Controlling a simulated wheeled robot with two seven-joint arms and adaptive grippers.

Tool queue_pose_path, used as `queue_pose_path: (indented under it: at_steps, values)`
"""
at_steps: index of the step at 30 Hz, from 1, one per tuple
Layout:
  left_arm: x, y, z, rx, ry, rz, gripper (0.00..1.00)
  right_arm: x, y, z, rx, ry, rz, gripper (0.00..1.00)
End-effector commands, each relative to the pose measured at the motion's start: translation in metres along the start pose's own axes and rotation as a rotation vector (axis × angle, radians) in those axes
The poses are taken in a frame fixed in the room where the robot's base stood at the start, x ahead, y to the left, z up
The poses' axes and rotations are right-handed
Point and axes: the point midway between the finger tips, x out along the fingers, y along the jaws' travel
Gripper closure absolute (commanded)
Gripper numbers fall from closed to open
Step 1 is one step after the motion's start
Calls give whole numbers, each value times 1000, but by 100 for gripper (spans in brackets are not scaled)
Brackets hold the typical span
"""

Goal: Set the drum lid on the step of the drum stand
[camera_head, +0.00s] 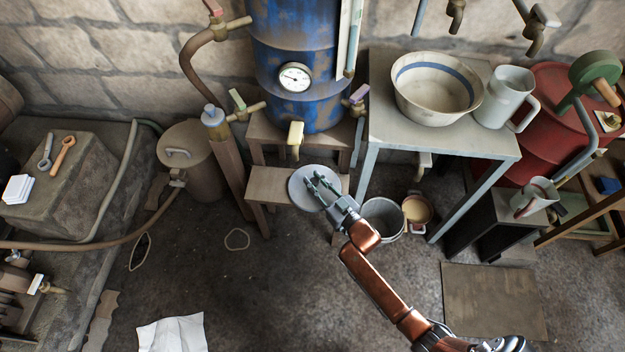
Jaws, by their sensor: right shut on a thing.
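The drum lid (298,190) is a round grey disc at the lower step of the drum stand (264,187). The wooden stand carries a blue, rusty drum (292,60) with a gauge and a tap. My right gripper (318,180) reaches in from the lower right and is shut on the lid, its fingers covering the lid's right part. The lid looks roughly level over the step; I cannot tell whether it touches the step. My left gripper is not in view.
A grey table (385,110) with a basin (436,88) and a jug (506,97) stands right of the drum. A bucket (384,218) and a small pot (417,210) sit on the floor beside the gripper. A lidded can (190,165) stands left. The floor in front is mostly clear.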

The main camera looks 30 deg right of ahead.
Motion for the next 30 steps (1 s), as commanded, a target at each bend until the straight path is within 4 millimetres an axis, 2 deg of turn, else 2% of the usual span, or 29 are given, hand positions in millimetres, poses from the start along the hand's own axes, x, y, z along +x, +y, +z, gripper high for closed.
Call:
queue_pose_path:
  at_steps: [11,12,18,30]
  values:
    - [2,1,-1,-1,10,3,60,1,0,1,0,3,0,100]
    - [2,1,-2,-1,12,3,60,0,0,2,0,1,0,76]
    - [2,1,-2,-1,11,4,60,0,0,1,0,2,0,63]
    - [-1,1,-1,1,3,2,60,-2,0,-3,-1,1,0,60]
